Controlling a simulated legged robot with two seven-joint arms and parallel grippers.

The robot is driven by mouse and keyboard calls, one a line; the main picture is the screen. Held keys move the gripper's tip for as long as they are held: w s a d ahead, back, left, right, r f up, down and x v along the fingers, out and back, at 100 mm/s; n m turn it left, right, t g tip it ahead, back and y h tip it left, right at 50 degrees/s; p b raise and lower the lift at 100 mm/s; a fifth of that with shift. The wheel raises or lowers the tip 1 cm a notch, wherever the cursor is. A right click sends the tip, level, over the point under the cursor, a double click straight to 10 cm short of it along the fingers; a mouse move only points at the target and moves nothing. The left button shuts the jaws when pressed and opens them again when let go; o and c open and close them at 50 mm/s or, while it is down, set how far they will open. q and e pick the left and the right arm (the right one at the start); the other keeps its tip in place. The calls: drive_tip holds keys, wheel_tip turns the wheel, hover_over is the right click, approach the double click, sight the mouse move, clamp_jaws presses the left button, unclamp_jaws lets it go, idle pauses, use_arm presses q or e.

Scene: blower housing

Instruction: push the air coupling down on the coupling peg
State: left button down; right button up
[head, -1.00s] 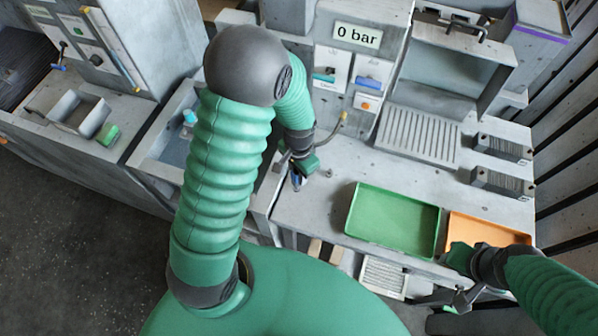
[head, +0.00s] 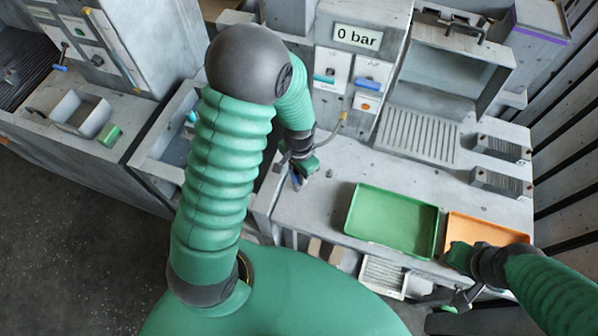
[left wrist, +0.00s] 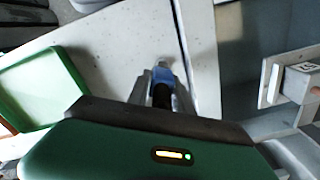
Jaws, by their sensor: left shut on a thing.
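My left gripper (head: 297,180) is low over the left part of the grey bench top. In the left wrist view its fingers (left wrist: 161,97) are shut on a blue and black piece, which I take to be the air coupling (left wrist: 162,76). In the head view only a little blue of it shows between the fingers. A small grey stub (head: 329,173) stands on the bench just right of the gripper; I cannot tell if it is the coupling peg. Whether the coupling touches a peg is hidden. My right gripper (head: 462,298) is at the bench's front edge, its jaw opening unclear.
A hose (head: 334,131) runs from a yellow fitting toward my left gripper. A display (head: 358,37) reads 0 bar. A green tray (head: 392,243) and an orange tray (head: 500,229) lie at the front right. The bench between gripper and green tray is mostly clear.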

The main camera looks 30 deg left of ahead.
use_arm(q)
drive_tip(key=shift+f, duration=0.1)
drive_tip(key=shift+f+b, duration=0.45)
drive_tip(key=shift+f, duration=0.15)
drive_tip(key=shift+f, duration=0.15)
idle(0.3)
drive_tip(key=shift+f+b, duration=0.3)
drive_tip(key=shift+f, duration=0.05)
drive_tip(key=shift+f, duration=0.4)
idle(0.8)
drive_tip(key=c, duration=1.1)
unclamp_jaws()
drive_tip(key=shift+o, duration=0.2)
